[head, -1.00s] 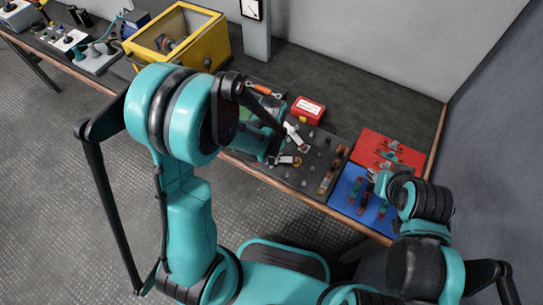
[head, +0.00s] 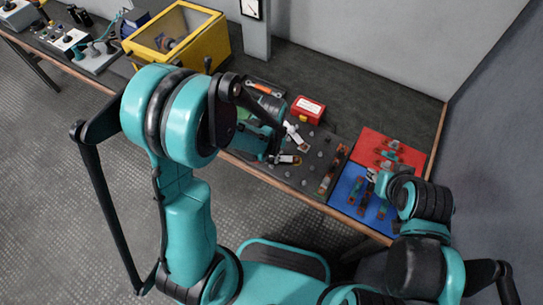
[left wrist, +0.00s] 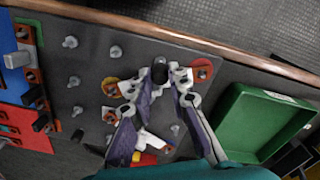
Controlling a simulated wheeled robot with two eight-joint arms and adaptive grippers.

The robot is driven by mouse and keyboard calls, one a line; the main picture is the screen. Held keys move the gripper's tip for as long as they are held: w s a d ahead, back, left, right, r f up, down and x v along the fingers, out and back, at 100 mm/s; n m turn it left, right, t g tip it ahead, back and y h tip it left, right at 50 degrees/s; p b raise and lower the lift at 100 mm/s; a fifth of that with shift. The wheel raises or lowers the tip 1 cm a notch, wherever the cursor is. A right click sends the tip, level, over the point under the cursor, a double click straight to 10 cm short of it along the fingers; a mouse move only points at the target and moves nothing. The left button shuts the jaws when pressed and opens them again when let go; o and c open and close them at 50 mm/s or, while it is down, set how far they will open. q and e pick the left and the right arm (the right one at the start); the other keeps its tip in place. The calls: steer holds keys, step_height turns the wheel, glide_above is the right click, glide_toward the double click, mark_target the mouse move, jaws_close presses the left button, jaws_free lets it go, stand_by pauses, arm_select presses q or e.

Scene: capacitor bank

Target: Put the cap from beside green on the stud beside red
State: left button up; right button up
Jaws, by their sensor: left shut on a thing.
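My left gripper (left wrist: 158,84) is shut on a dark grey cap (left wrist: 160,70), which shows between its fingertips over the grey stud board (left wrist: 75,105). A red ring mark (left wrist: 204,68) lies on the board just right of the fingers. A green corner mark (left wrist: 38,30) is at the far left, by an orange-brown strip. In the head view the left gripper (head: 290,146) is above the board (head: 318,135); its arm hides part of it. My right gripper (head: 375,178) is over the blue mat; its jaws are too small to tell. Whether the cap touches a stud is unclear.
Several grey studs (left wrist: 70,42) stand on the board. A green tray (left wrist: 225,125) is right of the fingers in the wrist view. A red box (head: 308,110) stands behind the board. Red (head: 405,154) and blue (head: 345,190) mats with parts lie to its right.

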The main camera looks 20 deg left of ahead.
arm_select(q)
steer(key=shift+f+b, duration=1.25)
steer(key=shift+f, duration=0.05)
stand_by(0.9)
steer(key=o, duration=0.8)
step_height(320, 180, up, 12)
steer(key=shift+r, duration=0.1)
steer(key=shift+s+a+r+m+t, duration=0.4)
steer(key=shift+s+a+r+t, duration=0.45)
steer(key=shift+s+r+t, duration=0.4)
steer(key=shift+s+a+r+m+t, duration=0.4)
steer(key=shift+s+a+r+t, duration=0.65)
steer(key=shift+s, duration=0.45)
steer(key=shift+s+a+r+m+t, duration=0.4)
steer(key=shift+s+a+r+t, duration=0.45)
steer(key=shift+s+t, duration=0.5)
steer(key=shift+d+r, duration=0.1)
steer(key=shift+d, duration=0.05)
